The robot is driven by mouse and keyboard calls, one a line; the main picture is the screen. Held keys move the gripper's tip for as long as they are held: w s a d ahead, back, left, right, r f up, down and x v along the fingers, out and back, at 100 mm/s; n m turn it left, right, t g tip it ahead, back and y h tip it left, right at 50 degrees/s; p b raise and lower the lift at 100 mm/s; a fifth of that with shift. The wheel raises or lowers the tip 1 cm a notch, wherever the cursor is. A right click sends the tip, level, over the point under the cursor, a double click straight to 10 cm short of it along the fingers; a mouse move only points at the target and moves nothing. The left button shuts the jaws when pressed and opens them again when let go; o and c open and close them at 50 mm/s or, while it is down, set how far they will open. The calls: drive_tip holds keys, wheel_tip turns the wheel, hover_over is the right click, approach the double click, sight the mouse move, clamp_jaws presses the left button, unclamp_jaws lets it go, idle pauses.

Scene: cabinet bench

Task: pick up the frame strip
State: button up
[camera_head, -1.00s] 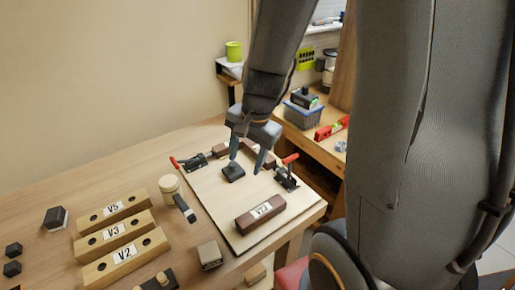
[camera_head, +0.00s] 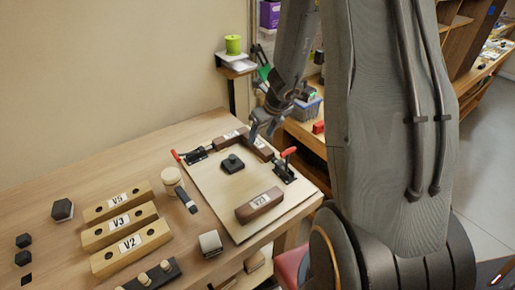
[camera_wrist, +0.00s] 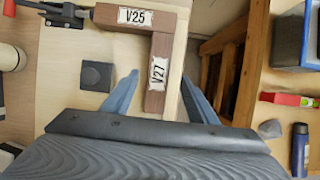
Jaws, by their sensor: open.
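Dark brown frame strips lie on the pale board (camera_head: 215,195). The V25 strip (camera_head: 228,138) and the V27 strip (camera_head: 261,149) meet in an L at the board's back corner; the V23 strip (camera_head: 259,205) lies apart near the front. In the wrist view, the V25 strip (camera_wrist: 171,22) runs across the top and the V27 strip (camera_wrist: 157,88) runs down between my fingers. My gripper (camera_wrist: 160,76) is open, with one finger on each side of the V27 strip. I cannot tell its height above the strip. My gripper (camera_head: 262,133) partly covers the corner in the head view.
Red-handled clamps stand on the board's left (camera_head: 196,155) and right (camera_head: 285,168). A small dark block (camera_head: 232,163) sits mid-board. Light wooden blocks V5, V3 and V2 (camera_head: 130,246), a mallet (camera_head: 175,185) and small dark pieces lie on the left bench.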

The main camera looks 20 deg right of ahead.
sight(258, 142)
drive_tip(key=b+x, duration=0.1)
drive_tip(key=x, duration=0.2)
drive_tip(key=shift+a+f, duration=0.15)
drive_tip(key=shift+f, duration=0.2)
drive_tip(key=c, duration=1.2)
drive_tip(key=shift+r, duration=0.2)
